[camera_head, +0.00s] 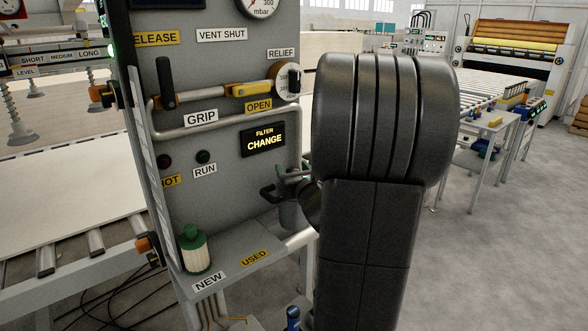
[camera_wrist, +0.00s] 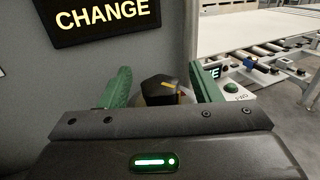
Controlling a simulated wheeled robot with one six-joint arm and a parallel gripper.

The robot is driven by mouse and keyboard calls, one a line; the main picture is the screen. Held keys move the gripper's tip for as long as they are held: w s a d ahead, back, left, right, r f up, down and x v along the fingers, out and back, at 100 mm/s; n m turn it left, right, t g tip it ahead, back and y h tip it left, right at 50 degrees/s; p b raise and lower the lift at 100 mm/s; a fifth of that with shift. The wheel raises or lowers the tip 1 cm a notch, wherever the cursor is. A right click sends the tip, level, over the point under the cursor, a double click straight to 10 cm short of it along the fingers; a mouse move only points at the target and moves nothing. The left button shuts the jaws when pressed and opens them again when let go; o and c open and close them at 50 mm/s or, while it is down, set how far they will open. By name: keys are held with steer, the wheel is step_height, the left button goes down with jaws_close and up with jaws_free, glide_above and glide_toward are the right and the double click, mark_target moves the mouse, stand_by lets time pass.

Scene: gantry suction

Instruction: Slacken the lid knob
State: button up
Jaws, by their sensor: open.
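My gripper (camera_wrist: 157,70) is open, with one green finger on each side of the knob. The gripper body hides the knob's lower part, and I cannot tell whether the fingers touch it. In the head view my arm covers most of the gripper and the knob. A grey cylindrical housing (camera_head: 290,215) shows partly beside my arm, below the lit "FILTER CHANGE" sign (camera_head: 264,139).
A white filter with a green top (camera_head: 195,250) stands on the ledge near the "NEW" label (camera_head: 209,281). The area by "USED" (camera_head: 255,258) is bare. Open floor lies right.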

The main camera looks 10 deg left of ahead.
steer(key=shift+w, duration=0.1)
steer(key=c, duration=1)
steer(key=shift+r+y+p, duration=0.1)
steer(key=shift+y+p, duration=0.2)
steer(key=shift+n+g+y+p, duration=0.7)
steer(key=shift+n+g+y, duration=0.2)
steer(key=shift+n+y, duration=0.1)
steer(key=shift+n+g+y+p, duration=1.1)
steer(key=shift+n+g+y, duration=1.4)
steer(key=shift+g, duration=0.8)
steer(key=o, duration=1)
